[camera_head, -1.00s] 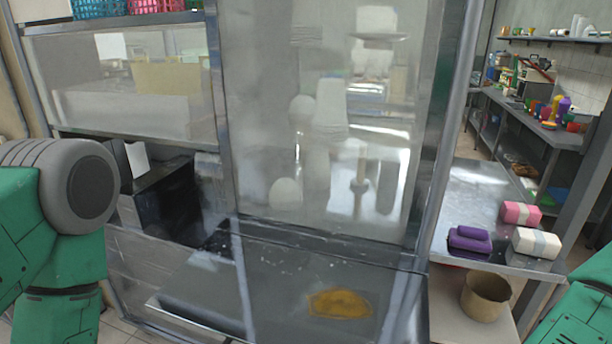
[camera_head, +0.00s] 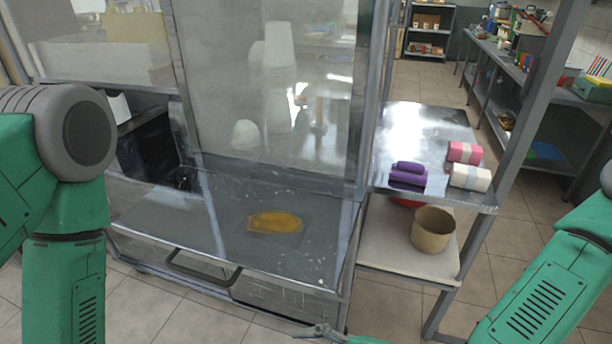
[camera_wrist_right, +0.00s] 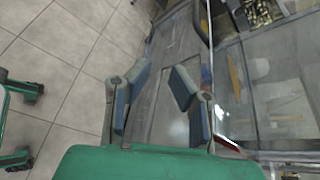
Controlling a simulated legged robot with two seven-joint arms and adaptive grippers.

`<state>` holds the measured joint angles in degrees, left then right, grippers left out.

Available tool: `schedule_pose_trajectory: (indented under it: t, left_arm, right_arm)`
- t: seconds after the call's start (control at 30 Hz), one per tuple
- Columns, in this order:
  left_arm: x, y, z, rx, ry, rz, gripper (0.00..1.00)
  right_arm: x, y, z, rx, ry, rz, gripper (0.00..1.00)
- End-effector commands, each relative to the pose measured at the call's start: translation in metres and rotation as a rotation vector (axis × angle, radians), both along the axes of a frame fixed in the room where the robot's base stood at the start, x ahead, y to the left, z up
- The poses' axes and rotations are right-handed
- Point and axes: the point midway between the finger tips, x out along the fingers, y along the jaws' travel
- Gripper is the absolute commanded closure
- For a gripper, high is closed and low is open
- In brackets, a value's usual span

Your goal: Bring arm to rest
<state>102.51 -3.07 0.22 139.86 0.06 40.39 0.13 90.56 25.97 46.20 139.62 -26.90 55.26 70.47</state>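My right arm (camera_head: 540,295) comes in from the right in the head view. Its gripper (camera_head: 318,331) shows partly at the bottom edge, in front of the steel cabinet. In the right wrist view, the fingers of my right gripper (camera_wrist_right: 161,72) stand apart with nothing between them. My left arm (camera_head: 70,230) hangs down at the left of the head view. Its gripper is out of frame.
The steel cabinet (camera_head: 150,215) has a handle and a yellow-orange patch (camera_head: 275,222) on its top. On the right, a shelf holds purple (camera_head: 407,175), pink (camera_head: 464,153) and white (camera_head: 470,177) bundles above a tan pot (camera_head: 432,229). Tiled floor is clear in front.

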Motion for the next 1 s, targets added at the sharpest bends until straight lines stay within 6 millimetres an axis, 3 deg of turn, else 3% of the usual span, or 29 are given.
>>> schedule_pose_trajectory:
  t: [0.27, 0.47, 0.57, 0.7, 0.83, 0.9, 1.0]
  left_arm:
    - [0.000, 0.000, -0.010, -0.001, -0.001, -0.001, 0.60]
    - [0.000, -0.001, -0.019, -0.001, -0.001, -0.001, 0.60]
    - [0.000, -0.001, -0.027, -0.001, 0.000, -0.001, 0.60]
    - [0.000, -0.001, -0.040, -0.001, 0.000, -0.001, 0.60]
    - [0.000, -0.001, -0.048, -0.001, 0.000, -0.001, 0.60]
    - [0.000, 0.000, -0.050, -0.001, 0.000, -0.001, 0.60]
    - [0.000, -0.001, -0.051, -0.001, 0.000, -0.001, 0.60]
  right_arm:
    - [-0.034, -0.019, -0.059, -0.226, -0.059, 0.157, 0.81]
    - [-0.067, -0.052, -0.119, -0.478, -0.131, 0.358, 0.81]
    - [-0.086, -0.086, -0.158, -0.654, -0.182, 0.515, 0.81]
    - [-0.105, -0.164, -0.209, -0.955, -0.265, 0.818, 0.81]
    - [-0.108, -0.232, -0.229, -1.163, -0.310, 1.055, 0.81]
    - [-0.106, -0.257, -0.232, -1.234, -0.321, 1.142, 0.81]
    - [-0.104, -0.277, -0.233, -1.288, -0.327, 1.216, 0.81]
